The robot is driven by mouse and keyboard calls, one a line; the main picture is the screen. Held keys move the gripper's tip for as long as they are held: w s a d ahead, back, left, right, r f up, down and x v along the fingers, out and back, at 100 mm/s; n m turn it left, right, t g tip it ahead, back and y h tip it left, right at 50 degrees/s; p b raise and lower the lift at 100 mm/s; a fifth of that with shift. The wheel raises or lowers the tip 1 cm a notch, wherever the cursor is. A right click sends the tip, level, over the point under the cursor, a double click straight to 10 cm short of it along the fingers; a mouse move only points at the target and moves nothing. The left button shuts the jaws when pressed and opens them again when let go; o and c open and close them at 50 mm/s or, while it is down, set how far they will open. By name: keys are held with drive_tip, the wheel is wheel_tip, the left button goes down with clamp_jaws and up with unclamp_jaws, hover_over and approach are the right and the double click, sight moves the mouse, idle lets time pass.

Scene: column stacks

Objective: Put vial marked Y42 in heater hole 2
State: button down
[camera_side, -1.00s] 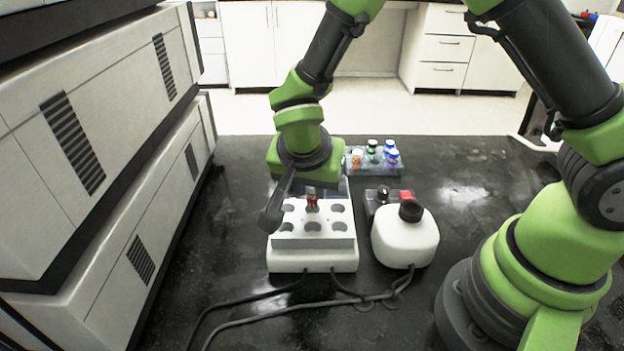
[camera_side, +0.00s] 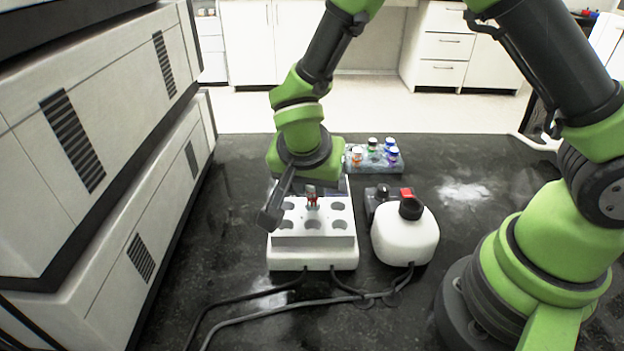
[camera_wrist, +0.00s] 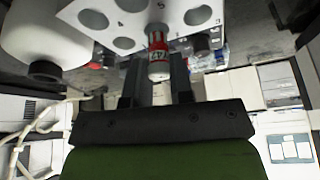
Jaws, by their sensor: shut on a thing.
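A small vial with a red label and a pale cap (camera_wrist: 158,56) is between my gripper's fingers (camera_wrist: 157,82) in the wrist view. The label shows "42"; its first letter is not clear. My gripper is shut on it. In the side view the vial (camera_side: 311,201) stands upright at the far middle hole of the white heater block (camera_side: 313,242). I cannot tell how deep it sits. The block has two rows of holes; in the wrist view its face (camera_wrist: 178,14) shows printed digits, including 4 and 5. My fingers are mostly hidden in the side view.
A white round-bodied bottle-like device with a black cap (camera_side: 404,236) stands right of the heater. A rack (camera_side: 374,164) with several capped vials is behind it. Cables (camera_side: 300,308) run across the front. Grey-white cabinets (camera_side: 120,215) line the left.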

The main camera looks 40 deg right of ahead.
drive_tip(key=shift+f, duration=0.65)
idle(0.5)
drive_tip(key=shift+f, duration=0.35)
drive_tip(key=shift+f, duration=0.1)
drive_tip(key=c, duration=0.6)
unclamp_jaws()
drive_tip(key=shift+r, duration=3)
